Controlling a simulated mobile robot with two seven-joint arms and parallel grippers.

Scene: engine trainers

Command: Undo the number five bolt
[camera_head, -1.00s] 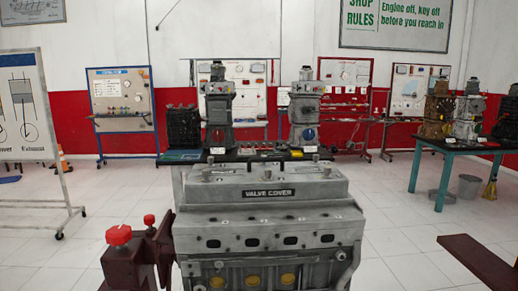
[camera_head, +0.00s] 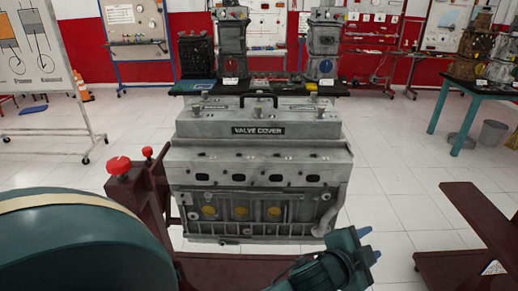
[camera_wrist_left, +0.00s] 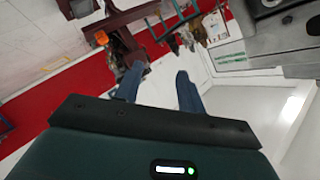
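The grey engine (camera_head: 258,190) stands in the middle of the head view, with a plate reading VALVE COVER on its front. Several bolt heads stand up along the top of the valve cover (camera_head: 220,131), one of them at its left end (camera_head: 196,111). No numbers are legible on them, so I cannot tell which is number five. My left gripper (camera_head: 369,243) is low at the engine's front right, apart from the bolts. Its blue fingers are spread and empty, as the left wrist view (camera_wrist_left: 160,72) also shows. My right gripper is out of view.
A dark red stand with a red knob (camera_head: 118,165) is at the engine's left. A dark red beam (camera_head: 485,218) is at the right. A dark bench (camera_head: 350,88) with more engines stands behind. White floor is clear right of the engine.

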